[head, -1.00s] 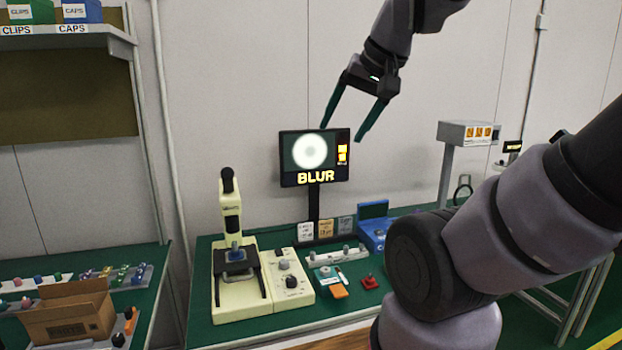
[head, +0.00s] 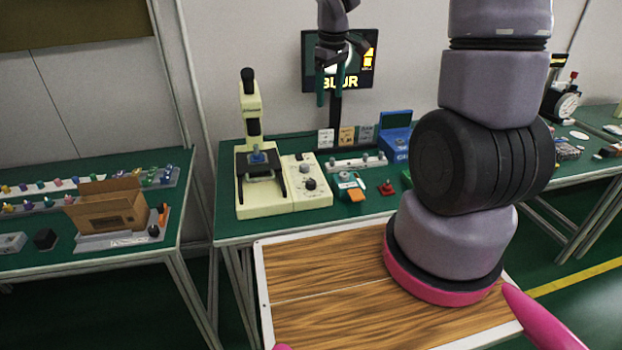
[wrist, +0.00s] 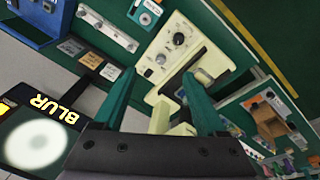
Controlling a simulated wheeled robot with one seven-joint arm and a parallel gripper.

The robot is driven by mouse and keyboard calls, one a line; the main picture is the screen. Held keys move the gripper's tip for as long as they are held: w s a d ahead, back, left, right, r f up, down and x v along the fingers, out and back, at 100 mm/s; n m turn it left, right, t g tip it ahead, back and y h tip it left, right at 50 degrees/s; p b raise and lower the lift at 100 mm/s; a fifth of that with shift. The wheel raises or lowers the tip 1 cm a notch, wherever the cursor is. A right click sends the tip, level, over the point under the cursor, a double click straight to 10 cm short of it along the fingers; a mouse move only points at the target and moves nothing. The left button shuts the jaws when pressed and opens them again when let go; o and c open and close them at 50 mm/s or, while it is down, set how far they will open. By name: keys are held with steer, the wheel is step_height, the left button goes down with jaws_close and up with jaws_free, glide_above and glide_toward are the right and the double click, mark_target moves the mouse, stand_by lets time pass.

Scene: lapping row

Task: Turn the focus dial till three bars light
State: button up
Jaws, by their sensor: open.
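The focus dial is probably one of the knobs on the cream control box (head: 290,192): a dark knob (head: 310,184) at the front, with smaller grey knobs behind it. I cannot read their labels. In the wrist view the dark knob (wrist: 178,38) and grey knobs (wrist: 154,66) show beyond the fingertips. The screen (head: 312,70) reads BLUR beside a pale blurred disc; it also shows in the wrist view (wrist: 38,140). Its yellow bars are partly hidden, so I cannot count them. My gripper (head: 334,96) is open and empty, in front of the screen, above and apart from the box.
A cream microscope (head: 253,120) stands left of the box. A white switch strip (head: 353,163), a teal device (head: 350,182), a red-knobbed piece (head: 387,188) and a blue case (head: 396,145) lie right. A cardboard box (head: 105,207) is on the left bench.

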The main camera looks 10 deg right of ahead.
mark_target(311, 181)
steer(key=w+a+f+n, duration=0.1)
steer(key=f, duration=0.8)
steer(key=w+a+f+n+g, duration=0.1)
steer(key=a+f+n, duration=0.1)
steer(key=f, duration=0.8)
steer(key=w+a+f+n+g, duration=0.1)
steer(key=f+n, duration=0.1)
steer(key=f, duration=0.7)
steer(key=shift+a+f, duration=0.15)
steer(key=shift+f, duration=0.1)
